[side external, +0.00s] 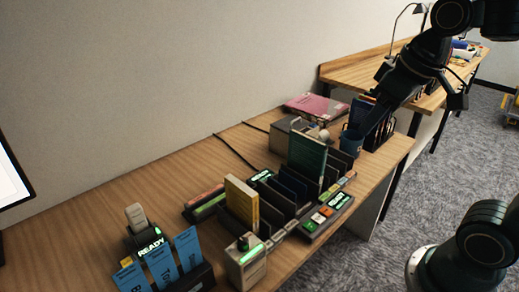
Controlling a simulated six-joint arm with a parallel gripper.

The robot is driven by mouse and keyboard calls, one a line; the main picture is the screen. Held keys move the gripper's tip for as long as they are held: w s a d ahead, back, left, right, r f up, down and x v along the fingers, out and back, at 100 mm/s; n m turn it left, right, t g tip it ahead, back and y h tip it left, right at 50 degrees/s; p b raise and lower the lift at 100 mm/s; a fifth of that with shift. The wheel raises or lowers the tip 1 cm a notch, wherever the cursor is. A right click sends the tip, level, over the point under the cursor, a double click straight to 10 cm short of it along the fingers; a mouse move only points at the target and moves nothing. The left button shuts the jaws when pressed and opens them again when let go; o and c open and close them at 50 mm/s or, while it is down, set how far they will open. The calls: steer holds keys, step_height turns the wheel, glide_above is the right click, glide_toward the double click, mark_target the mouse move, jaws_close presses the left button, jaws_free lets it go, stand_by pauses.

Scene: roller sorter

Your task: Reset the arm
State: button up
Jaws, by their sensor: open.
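My gripper (380,108) is at the upper right, pointing down and to the left above the back right end of the desk. It is open, and its fingertips are dark and hard to separate from the dark things behind them. The slotted sorter (268,212) stands on the desk below and to the left, apart from my gripper. A yellow book (242,204) stands upright in its front part, and a taller green book (307,160) stands farther back.
A small blue cup (350,141) and a dark file holder stand close beneath my gripper. A device reading READY (150,248) and blue cards (160,266) are at front left. A pink binder (316,106) lies at the back.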

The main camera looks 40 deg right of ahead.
steer(key=s+a+f+t, duration=0.1)
steer(key=s+f, duration=0.1)
steer(key=s, duration=0.4)
steer(key=shift+s+a+f, duration=0.15)
steer(key=shift+a+f, duration=0.15)
steer(key=shift+f, duration=0.1)
steer(key=shift+o, duration=0.4)
